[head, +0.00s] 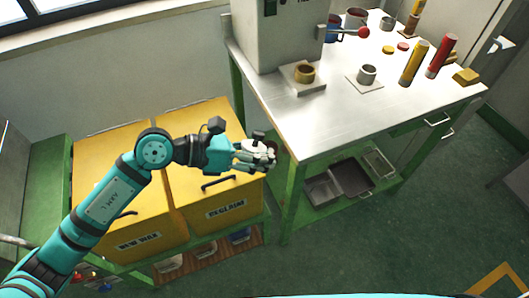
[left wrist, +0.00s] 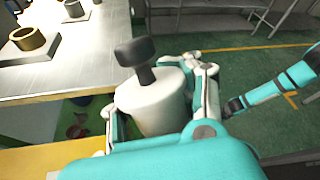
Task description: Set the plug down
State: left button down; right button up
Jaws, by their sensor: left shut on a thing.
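The plug (left wrist: 150,106) is a pale, round body with a dark T-shaped knob on top. It stands nearly upright in my left gripper, and the knob also shows in the head view (head: 258,135). My left gripper (head: 262,154) is shut on the plug, with a finger on each side of it in the left wrist view. It is above the right edge of the yellow RECLAIM bin (head: 225,190), left of the steel bench (head: 330,120). The plug's underside is hidden. My right gripper (left wrist: 234,106) is small in the left wrist view, and its fingers are unclear.
The yellow NEW WAX bin (head: 125,205) stands left of RECLAIM. On the bench are a brass ring on a plate (head: 304,73), a steel ring (head: 367,74), a yellow tube (head: 414,62) and a red tube (head: 441,56). The bench's front part is bare. Trays lie on its lower shelf.

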jog(key=s+a+f+m+g, duration=0.1)
jog(key=s+m, duration=0.3)
jog(key=s, duration=0.4)
jog(key=shift+a+f+g, duration=0.3)
jog(key=shift+f+g, duration=0.1)
jog(key=shift+f, duration=0.4)
